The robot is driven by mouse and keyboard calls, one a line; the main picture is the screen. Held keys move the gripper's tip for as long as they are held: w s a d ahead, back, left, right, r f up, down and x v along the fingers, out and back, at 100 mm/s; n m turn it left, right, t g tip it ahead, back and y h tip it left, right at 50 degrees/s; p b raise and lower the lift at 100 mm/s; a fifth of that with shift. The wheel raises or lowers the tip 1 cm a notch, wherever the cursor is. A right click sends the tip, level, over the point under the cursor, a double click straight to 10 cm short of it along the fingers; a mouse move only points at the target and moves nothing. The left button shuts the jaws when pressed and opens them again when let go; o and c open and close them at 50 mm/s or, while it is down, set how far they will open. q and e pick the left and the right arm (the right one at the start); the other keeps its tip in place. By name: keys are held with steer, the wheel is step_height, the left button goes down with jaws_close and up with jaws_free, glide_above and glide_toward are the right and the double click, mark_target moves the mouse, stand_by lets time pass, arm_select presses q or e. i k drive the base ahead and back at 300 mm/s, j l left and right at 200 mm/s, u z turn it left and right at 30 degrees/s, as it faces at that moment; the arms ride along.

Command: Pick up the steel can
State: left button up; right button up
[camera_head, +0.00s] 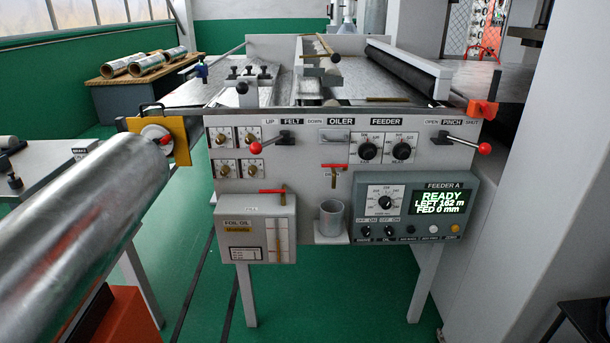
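The steel can (331,219) is a small grey open-topped cylinder. It stands upright on a small light ledge on the front of the grey feeder machine (300,185). It is below a red-handled tap and between the foil oil box and the dark green control panel. Its inside is too small to make out. Neither of my grippers is in view.
A large foil roll (85,215) fills the left foreground. The foil oil box (256,231) is left of the can, and the control panel (415,206) is right of it. Red-knobbed levers stick out above. Green floor (330,290) is clear below.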

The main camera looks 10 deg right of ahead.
mark_target(332, 211)
steer(key=i+l+u, duration=0.45)
steer(key=i, duration=0.2)
steer(key=i+l+u, duration=0.4)
steer(key=i+l, duration=0.15)
steer(key=l, duration=0.2)
